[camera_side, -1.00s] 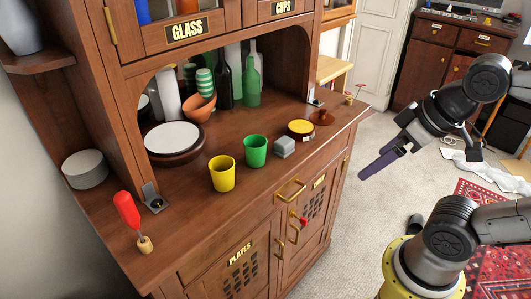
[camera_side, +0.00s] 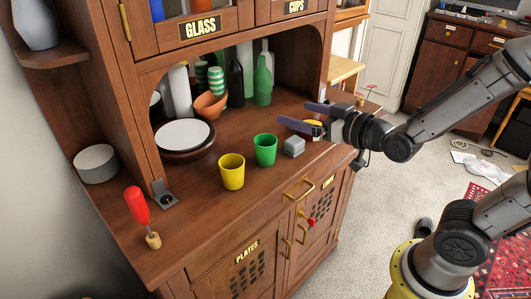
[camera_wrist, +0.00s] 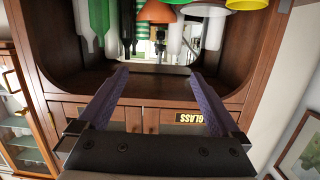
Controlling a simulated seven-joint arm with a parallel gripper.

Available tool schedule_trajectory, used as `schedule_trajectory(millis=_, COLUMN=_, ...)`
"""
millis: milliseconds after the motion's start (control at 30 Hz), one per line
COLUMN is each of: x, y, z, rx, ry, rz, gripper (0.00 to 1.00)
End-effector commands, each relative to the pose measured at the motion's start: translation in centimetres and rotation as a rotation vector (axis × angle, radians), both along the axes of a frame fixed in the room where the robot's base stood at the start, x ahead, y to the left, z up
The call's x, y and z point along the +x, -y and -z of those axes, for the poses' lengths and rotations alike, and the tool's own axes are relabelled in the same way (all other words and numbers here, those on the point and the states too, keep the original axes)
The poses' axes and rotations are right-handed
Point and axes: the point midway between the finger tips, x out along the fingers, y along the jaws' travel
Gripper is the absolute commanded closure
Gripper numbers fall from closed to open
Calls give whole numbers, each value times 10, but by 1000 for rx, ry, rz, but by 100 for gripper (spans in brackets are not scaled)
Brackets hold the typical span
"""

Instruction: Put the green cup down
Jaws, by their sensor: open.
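The green cup (camera_side: 265,150) stands upright on the wooden cupboard's counter (camera_side: 215,212) in the side view, between the yellow cup (camera_side: 231,171) and a small grey block (camera_side: 294,146). My gripper (camera_side: 292,114) is open and empty, reaching in from the right above the counter. It is behind and to the right of the green cup in the picture, apart from it. In the wrist view my two purple fingers (camera_wrist: 158,73) are spread with nothing between them.
An orange bowl (camera_side: 210,105), a green bottle (camera_side: 262,85) and other bottles stand at the alcove's back. A white-topped round dish (camera_side: 184,133) is left of them. A red-handled tool (camera_side: 138,207) stands at the front left. The front counter strip is partly clear.

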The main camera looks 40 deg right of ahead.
Motion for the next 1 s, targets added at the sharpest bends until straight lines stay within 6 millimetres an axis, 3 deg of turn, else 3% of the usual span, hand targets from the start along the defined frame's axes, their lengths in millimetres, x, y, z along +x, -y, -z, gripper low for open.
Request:
schedule_trajectory(millis=33, x=1, y=-2, z=23, rx=-8, ry=-26, rz=-2, gripper=0)
schedule_trajectory(millis=100, x=1, y=-5, z=47, rx=-18, ry=-63, rz=-7, gripper=0)
schedule_trajectory(millis=233, x=-4, y=-10, z=80, rx=-28, ry=-151, rz=-20, gripper=0)
schedule_trajectory(millis=367, x=1, y=-13, z=88, rx=-30, ry=-169, rz=-27, gripper=0)
schedule_trajectory(millis=800, x=63, y=-12, z=110, rx=-29, ry=-166, rz=-27, gripper=0)
schedule_trajectory(millis=1000, x=76, y=-13, z=114, rx=-29, ry=-165, rz=-27, gripper=0)
